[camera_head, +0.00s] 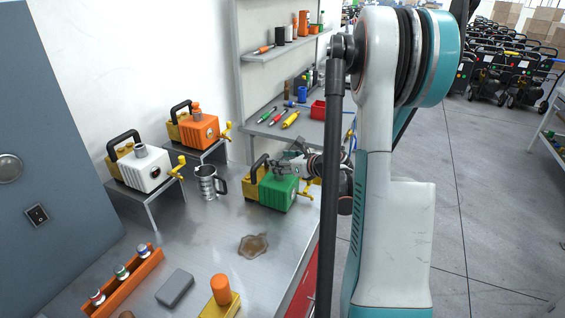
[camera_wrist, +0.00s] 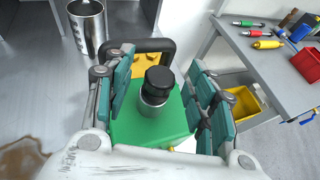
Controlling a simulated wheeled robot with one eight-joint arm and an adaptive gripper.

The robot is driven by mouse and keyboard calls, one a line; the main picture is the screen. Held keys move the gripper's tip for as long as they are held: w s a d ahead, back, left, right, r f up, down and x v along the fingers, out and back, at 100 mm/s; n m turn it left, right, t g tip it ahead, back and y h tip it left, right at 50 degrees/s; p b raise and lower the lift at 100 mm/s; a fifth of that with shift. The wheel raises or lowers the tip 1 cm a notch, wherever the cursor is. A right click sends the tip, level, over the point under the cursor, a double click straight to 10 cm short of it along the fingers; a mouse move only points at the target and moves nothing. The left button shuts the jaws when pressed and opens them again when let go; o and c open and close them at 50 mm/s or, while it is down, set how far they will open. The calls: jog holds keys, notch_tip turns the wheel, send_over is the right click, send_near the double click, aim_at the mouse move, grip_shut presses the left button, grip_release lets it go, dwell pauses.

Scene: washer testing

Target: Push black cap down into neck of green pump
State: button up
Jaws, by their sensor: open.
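The green pump (camera_head: 277,192) stands on the metal bench, with a black handle and a yellow part at its left and a yellow tap at its right. In the wrist view its green top (camera_wrist: 135,130) lies below my gripper. Its grey metal neck (camera_wrist: 152,104) rises from the top. The black cap (camera_wrist: 159,79) sits on the neck; how deep it is in cannot be told. My gripper (camera_wrist: 161,62) is open, its teal-padded fingers on either side of the cap and apart from it. In the head view my gripper (camera_head: 292,165) is over the pump and hides the cap.
A metal mug (camera_head: 208,183) stands left of the pump. A white pump (camera_head: 140,167) and an orange pump (camera_head: 197,128) stand on small risers. A brown puddle (camera_head: 253,245) lies in front. A side shelf (camera_wrist: 270,75) with tools and a red bin (camera_wrist: 308,66) is close at the right.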

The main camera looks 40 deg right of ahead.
jog(key=shift+s, duration=0.1)
jog(key=v, duration=1.1)
jog(key=shift+s+r, duration=0.2)
jog(key=shift+s, duration=0.15)
